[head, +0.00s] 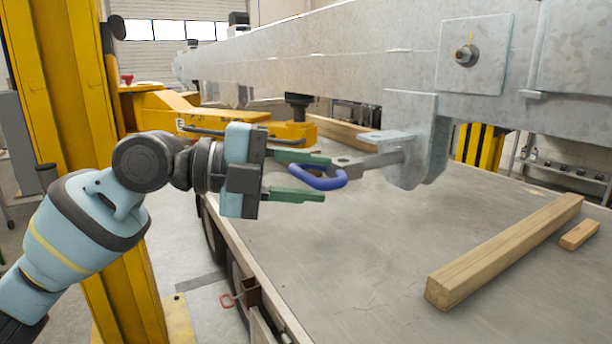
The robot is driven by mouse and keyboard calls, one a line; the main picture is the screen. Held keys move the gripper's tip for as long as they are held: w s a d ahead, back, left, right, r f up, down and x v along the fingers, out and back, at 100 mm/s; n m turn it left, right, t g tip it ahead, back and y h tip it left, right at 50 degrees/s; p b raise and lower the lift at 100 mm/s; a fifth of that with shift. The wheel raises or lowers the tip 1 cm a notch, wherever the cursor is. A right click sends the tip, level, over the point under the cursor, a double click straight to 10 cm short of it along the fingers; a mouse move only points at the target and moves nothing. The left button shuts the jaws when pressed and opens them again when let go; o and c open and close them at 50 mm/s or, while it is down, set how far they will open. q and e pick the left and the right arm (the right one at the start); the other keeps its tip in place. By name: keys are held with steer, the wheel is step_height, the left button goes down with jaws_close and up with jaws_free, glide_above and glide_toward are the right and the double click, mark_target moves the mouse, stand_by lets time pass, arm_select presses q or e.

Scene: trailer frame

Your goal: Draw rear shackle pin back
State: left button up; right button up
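The rear shackle pin (374,160) is a grey metal bar that sticks out to the left from the hanger bracket (415,140) under the big galvanized beam. A blue loop handle (327,183) is on its left end. My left gripper (308,177) comes in from the left at the handle, with its two green fingers spread apart, one above the other. Part of the handle lies between the fingers, and the upper finger hides some of it. I cannot tell whether either finger touches it. My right gripper is not in view.
The galvanized beam (310,58) runs across above the grey flatbed deck (330,265). A long wooden block (505,250) and a short one (579,235) lie on the deck at right. A yellow lift post (75,120) stands left, with a yellow lift arm (175,112) behind my gripper.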

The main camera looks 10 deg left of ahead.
arm_select(q)
steer(key=shift+a, duration=0.35)
steer(key=b+v, duration=0.1)
steer(key=v, duration=0.5)
steer(key=shift+f+b, duration=0.1)
steer(key=shift+b, duration=0.25)
steer(key=shift+s+a+r, duration=0.25)
steer(key=shift+s+a, duration=0.05)
steer(key=shift+a, duration=0.2)
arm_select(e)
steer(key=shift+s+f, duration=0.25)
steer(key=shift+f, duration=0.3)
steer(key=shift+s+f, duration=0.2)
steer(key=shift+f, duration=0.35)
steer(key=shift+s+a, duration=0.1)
